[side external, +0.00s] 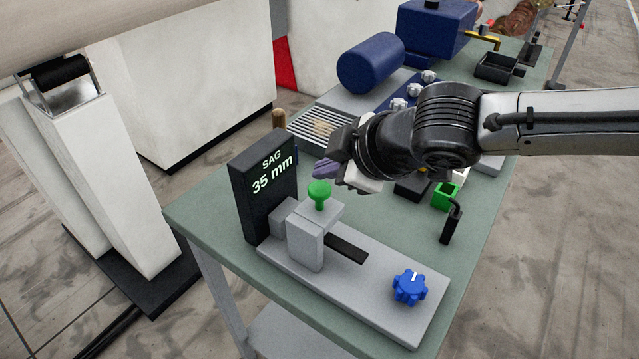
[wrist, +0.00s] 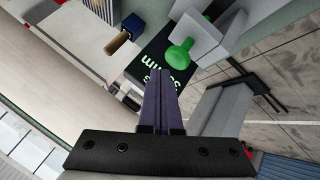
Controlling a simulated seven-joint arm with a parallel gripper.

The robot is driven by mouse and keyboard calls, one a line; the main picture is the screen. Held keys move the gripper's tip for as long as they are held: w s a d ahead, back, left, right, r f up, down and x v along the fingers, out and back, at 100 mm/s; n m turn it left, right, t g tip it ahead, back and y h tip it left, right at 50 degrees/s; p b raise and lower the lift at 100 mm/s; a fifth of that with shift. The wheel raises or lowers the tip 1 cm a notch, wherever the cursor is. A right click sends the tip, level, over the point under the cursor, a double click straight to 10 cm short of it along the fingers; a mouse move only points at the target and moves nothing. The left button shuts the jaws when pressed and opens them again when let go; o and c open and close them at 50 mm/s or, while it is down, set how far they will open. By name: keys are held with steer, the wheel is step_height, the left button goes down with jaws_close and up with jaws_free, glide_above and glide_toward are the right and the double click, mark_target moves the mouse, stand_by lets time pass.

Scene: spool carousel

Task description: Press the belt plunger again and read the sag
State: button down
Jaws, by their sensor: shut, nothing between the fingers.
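The green belt plunger (side external: 319,195) stands upright on the grey block of the tester (side external: 336,283). The black display (side external: 270,187) behind it reads "SAG 35 mm". A dark strip (side external: 347,250) sticks out of the block. My gripper (side external: 322,168) is shut and empty, with its purple fingers close above and behind the plunger in the side view; they look apart from it. In the wrist view the shut fingers (wrist: 158,78) point towards the display (wrist: 152,66), partly covering its text. The green plunger (wrist: 180,54) shows just right of the fingertips.
A blue knob (side external: 410,287) sits on the tester's front end. A green open box (side external: 445,196) and a black hooked piece (side external: 451,222) are on the table (side external: 405,238) to the right. A blue motor-like machine (side external: 430,30) stands at the back. White cabinets flank the left.

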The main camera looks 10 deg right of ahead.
mark_target(323, 187)
steer(key=shift+f, duration=0.1)
stand_by(0.3)
steer(key=shift+f, duration=0.35)
steer(key=shift+f, duration=1.3)
stand_by(1.1)
stand_by(0.4)
steer(key=shift+r, duration=1.7)
steer(key=shift+r, duration=0.1)
steer(key=shift+r, duration=2.4)
